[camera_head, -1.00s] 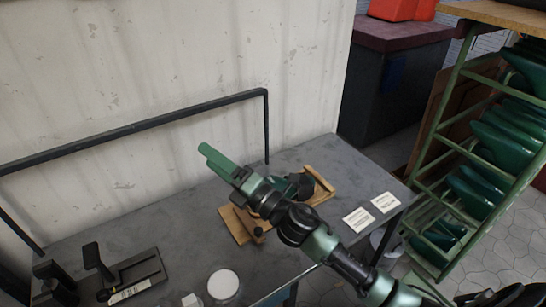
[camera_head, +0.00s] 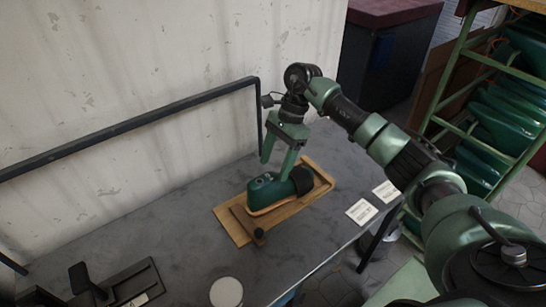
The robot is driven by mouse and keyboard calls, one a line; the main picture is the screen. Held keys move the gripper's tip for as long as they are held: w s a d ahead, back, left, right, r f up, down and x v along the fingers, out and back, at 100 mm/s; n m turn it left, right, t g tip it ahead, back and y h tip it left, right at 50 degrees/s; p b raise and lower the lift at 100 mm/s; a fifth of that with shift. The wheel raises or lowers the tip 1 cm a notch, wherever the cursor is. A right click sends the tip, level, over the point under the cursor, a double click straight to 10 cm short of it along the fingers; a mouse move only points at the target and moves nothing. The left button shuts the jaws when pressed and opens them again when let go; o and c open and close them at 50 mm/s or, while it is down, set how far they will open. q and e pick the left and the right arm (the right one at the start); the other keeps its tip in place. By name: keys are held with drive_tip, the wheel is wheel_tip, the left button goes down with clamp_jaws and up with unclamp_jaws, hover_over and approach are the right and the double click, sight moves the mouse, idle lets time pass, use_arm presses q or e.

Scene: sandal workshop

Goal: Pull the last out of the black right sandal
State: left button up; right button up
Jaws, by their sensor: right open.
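A dark green last (camera_head: 262,186) sits in a sandal with a tan sole edge (camera_head: 268,210). A black part (camera_head: 302,179) shows at the sandal's right end. The sandal rests on a wooden board (camera_head: 228,225) on the grey table. My right gripper (camera_head: 276,169) points down from above, open, with its two green fingers apart. Its fingertips are at the top of the last; one finger overlaps the last in the picture, and I cannot tell whether it touches. My left gripper is out of view.
Two white cards (camera_head: 361,211) lie right of the board. A white round item (camera_head: 226,292) and a black fixture (camera_head: 125,285) stand at the front. A black rail (camera_head: 130,130) runs along the wall. A green rack (camera_head: 440,125) holding more green lasts stands at right.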

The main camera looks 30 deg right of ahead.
sight(270, 175)
drive_tip(key=p+x, duration=0.1)
drive_tip(key=x, duration=0.6)
drive_tip(key=shift+a+r, duration=0.1)
drive_tip(key=shift+a, duration=0.05)
drive_tip(key=shift+r, duration=0.1)
clamp_jaws()
